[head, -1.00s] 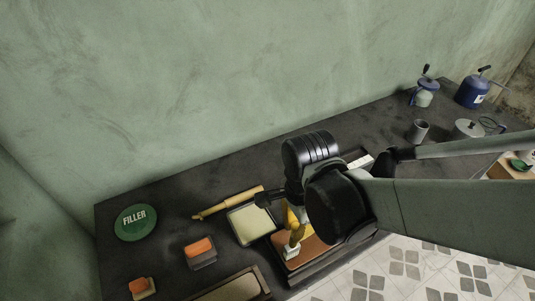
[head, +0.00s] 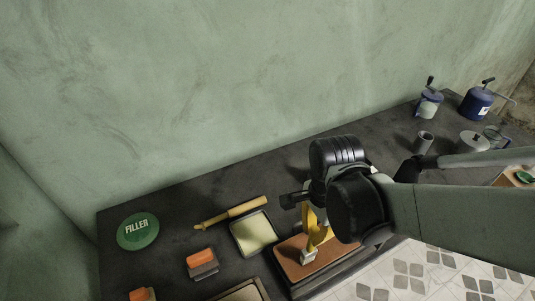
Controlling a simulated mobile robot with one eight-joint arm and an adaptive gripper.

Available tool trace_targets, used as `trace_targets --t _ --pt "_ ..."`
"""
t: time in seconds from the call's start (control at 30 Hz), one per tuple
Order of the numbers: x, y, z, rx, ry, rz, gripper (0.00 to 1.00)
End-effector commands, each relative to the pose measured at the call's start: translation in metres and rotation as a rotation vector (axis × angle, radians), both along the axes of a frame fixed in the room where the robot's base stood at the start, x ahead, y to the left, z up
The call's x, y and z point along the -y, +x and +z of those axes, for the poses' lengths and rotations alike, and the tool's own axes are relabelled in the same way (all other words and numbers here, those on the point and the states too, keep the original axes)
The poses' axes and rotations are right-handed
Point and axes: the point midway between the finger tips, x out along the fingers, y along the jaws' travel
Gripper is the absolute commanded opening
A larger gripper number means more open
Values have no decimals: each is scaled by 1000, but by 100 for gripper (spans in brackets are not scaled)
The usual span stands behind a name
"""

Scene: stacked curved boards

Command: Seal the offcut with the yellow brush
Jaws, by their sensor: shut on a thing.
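A yellow brush (head: 316,232) with pale bristles hangs below my arm in the head view. My gripper (head: 312,212) is shut on it, though its fingers are partly hidden by my black wrist. The bristle end (head: 309,256) points down over a brown board (head: 292,262), which looks like the offcut, lying in a dark tray. I cannot tell whether the bristles touch the board. The right part of the board is hidden behind the brush and arm.
A tray of pale liquid (head: 269,218) lies just left of the board, with a wooden-handled tool (head: 230,213) behind it. Orange-topped blocks (head: 202,262) and a green filler lid (head: 138,231) lie further left.

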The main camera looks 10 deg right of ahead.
Motion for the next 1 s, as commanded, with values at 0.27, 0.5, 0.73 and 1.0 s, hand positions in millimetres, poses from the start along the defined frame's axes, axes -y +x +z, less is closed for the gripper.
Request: trace_targets --t 0.27,0.5,0.73,1.0 --pt "5 2 0 0 0 0 0" --pt "6 2 0 0 0 0 0" --pt "20 6 0 0 0 -3 0" --pt "36 11 -1 0 0 -1 0"
